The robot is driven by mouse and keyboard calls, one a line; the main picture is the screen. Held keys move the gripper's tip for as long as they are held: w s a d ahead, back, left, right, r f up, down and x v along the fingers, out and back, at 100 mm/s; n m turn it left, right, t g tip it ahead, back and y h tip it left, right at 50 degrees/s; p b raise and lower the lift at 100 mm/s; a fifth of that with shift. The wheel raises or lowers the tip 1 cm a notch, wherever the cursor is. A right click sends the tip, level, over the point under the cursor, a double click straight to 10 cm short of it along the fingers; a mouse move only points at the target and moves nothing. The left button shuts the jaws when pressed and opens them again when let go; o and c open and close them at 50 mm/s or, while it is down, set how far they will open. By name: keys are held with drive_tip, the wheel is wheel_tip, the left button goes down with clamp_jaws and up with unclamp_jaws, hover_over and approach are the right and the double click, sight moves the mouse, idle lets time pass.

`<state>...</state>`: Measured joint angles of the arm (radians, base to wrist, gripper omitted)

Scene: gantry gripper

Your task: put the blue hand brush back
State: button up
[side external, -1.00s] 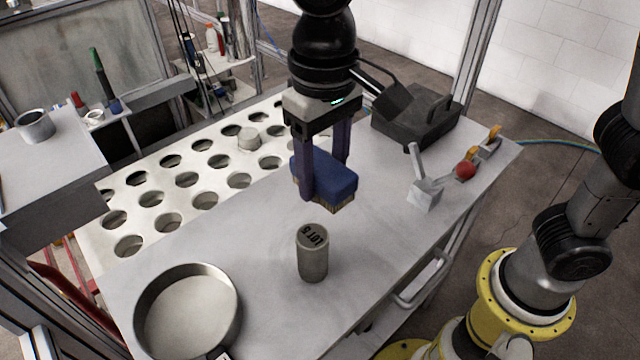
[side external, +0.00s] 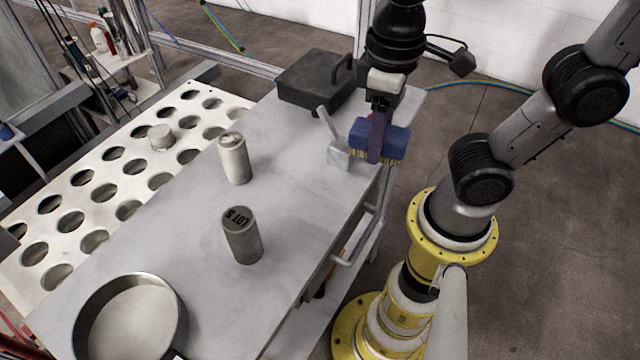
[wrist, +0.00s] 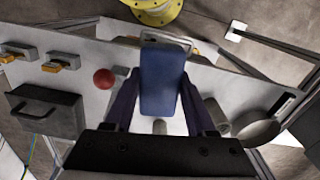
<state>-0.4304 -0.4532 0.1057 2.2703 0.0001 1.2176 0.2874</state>
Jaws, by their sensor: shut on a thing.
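My gripper (side external: 377,150) is shut on the blue hand brush (side external: 398,141), with its tan bristles facing down. The brush is near the right edge of the grey table, close beside a grey block with an upright handle (side external: 338,154). I cannot tell whether the bristles touch the table. In the wrist view the brush's blue back (wrist: 161,80) lies between my two purple fingers (wrist: 160,110); its bristles are hidden there.
Two grey cylinders (side external: 234,160) (side external: 242,237) stand mid-table, and a round pan (side external: 128,318) is at the front. A black case (side external: 313,82) lies at the back. A red ball (wrist: 103,79) and orange-tipped clamps (wrist: 60,65) show in the wrist view. A white holed rack (side external: 100,175) is at left.

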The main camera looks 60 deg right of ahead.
sight(410, 132)
drive_tip(key=shift+m, duration=0.5)
drive_tip(key=s+d, duration=0.1)
drive_tip(key=s+d+f, duration=0.1)
drive_tip(key=s+d, duration=0.1)
drive_tip(key=shift+s, duration=0.15)
drive_tip(key=shift+s+d+r+m, duration=0.1)
drive_tip(key=shift+d+r+m, duration=0.1)
drive_tip(key=shift+d+m, duration=0.1)
drive_tip(key=w+a+f, duration=0.1)
drive_tip(key=w+f, duration=0.2)
drive_tip(key=w, duration=0.1)
drive_tip(key=w+a+f, duration=0.1)
drive_tip(key=w+f, duration=0.2)
drive_tip(key=w, duration=0.1)
drive_tip(key=w+a+f, duration=0.1)
drive_tip(key=w+f, duration=0.2)
drive_tip(key=w, duration=0.2)
drive_tip(key=shift+a+f, duration=0.2)
drive_tip(key=shift+a, duration=0.1)
drive_tip(key=shift+w+f, duration=0.2)
drive_tip(key=shift+f, duration=1.55)
drive_tip(key=shift+f, duration=0.1)
